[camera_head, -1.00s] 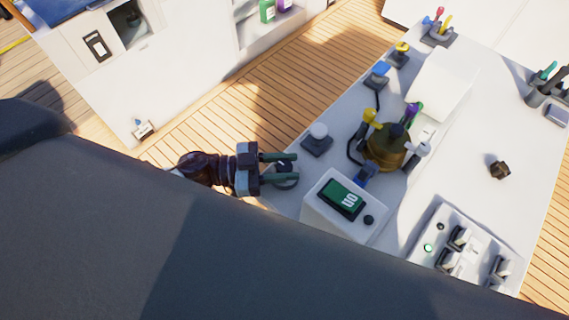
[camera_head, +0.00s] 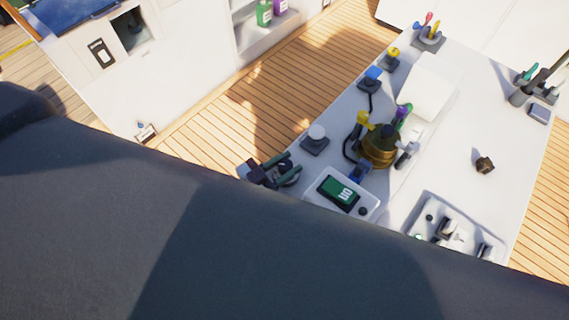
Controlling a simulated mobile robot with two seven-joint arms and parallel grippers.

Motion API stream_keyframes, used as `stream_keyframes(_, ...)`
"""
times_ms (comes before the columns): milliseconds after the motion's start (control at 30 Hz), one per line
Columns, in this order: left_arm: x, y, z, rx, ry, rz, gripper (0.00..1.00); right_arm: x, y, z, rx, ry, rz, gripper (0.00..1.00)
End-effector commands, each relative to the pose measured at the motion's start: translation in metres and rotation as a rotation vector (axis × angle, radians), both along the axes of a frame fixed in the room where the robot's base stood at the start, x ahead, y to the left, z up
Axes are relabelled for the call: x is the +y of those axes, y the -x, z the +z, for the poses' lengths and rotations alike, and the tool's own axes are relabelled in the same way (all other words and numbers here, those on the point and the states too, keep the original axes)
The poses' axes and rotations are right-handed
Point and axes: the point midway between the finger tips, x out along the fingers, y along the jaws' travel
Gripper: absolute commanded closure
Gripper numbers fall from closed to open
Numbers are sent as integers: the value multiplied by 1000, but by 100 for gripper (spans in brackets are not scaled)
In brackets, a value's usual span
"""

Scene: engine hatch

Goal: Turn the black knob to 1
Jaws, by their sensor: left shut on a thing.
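The black knob (camera_head: 290,175) is a small round dark piece near the left edge of the white console (camera_head: 440,160). It is partly hidden by my left gripper (camera_head: 283,168). The gripper's two greenish fingers lie on either side of the knob and are shut on it, pointing up and right in the picture. I cannot read the knob's marks or its setting. My right gripper does not show.
A brass-coloured part (camera_head: 379,150) with coloured levers stands beyond. A large dark shape covers the lower left.

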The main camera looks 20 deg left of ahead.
Motion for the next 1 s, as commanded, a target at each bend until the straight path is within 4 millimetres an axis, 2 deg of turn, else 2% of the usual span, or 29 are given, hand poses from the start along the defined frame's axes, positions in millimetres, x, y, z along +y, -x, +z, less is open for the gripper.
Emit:
stream_keyframes(400, 0, 0, 0, 0, 5, 204, 91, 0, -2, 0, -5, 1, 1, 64)
stream_keyframes(1000, 0, -1, 1, -4, 2, 245, 91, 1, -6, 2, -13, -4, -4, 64)
